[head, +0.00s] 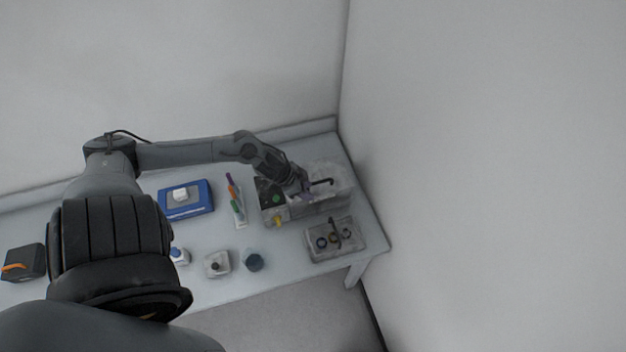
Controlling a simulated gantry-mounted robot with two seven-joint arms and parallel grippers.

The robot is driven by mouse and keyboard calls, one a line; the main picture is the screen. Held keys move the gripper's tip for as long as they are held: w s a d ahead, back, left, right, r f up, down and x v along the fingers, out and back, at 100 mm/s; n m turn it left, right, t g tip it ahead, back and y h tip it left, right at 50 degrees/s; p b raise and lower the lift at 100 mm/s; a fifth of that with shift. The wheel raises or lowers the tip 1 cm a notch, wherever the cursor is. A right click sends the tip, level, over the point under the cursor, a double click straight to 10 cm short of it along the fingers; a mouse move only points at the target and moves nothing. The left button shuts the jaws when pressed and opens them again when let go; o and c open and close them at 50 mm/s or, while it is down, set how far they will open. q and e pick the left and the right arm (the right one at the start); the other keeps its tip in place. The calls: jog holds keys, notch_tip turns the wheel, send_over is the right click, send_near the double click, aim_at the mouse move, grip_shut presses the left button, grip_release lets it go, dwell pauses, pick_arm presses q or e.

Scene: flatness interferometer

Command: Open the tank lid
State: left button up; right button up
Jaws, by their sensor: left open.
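The tank (338,199) is a pale grey box at the right end of the table, with a dark bar-shaped handle (321,182) on its top. Its lid appears to lie flat on the box, though the small view makes the seam hard to see. A dark panel with a green button (277,199) is at the tank's left end. My left gripper (305,192) is open at the left part of the tank top, close to the handle. I cannot tell whether it touches the handle. My right gripper is not in view.
A grey tray (345,255) with dark rings stands in front of the tank. A yellow knob (278,221), a marker rack (240,212), a blue case (171,209), a dark round cup (253,262), a small grey box (217,271) and a black box (22,263) share the table (225,290).

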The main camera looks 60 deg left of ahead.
pick_arm(q)
jog(key=n+g+h, duration=0.1)
jog(key=g, duration=0.1)
send_near(317, 182)
jog(key=s+r, duration=0.1)
jog(key=r, duration=0.1)
jog(key=shift+n, duration=0.4)
jog(key=b+x, duration=0.1)
jog(key=x, duration=0.1)
jog(key=b+x, duration=0.2)
jog(key=x, duration=0.1)
jog(key=b+x, duration=0.1)
jog(key=x, duration=0.2)
jog(key=shift+a+b, duration=0.4)
jog(key=shift+x, duration=1.05)
grip_shut()
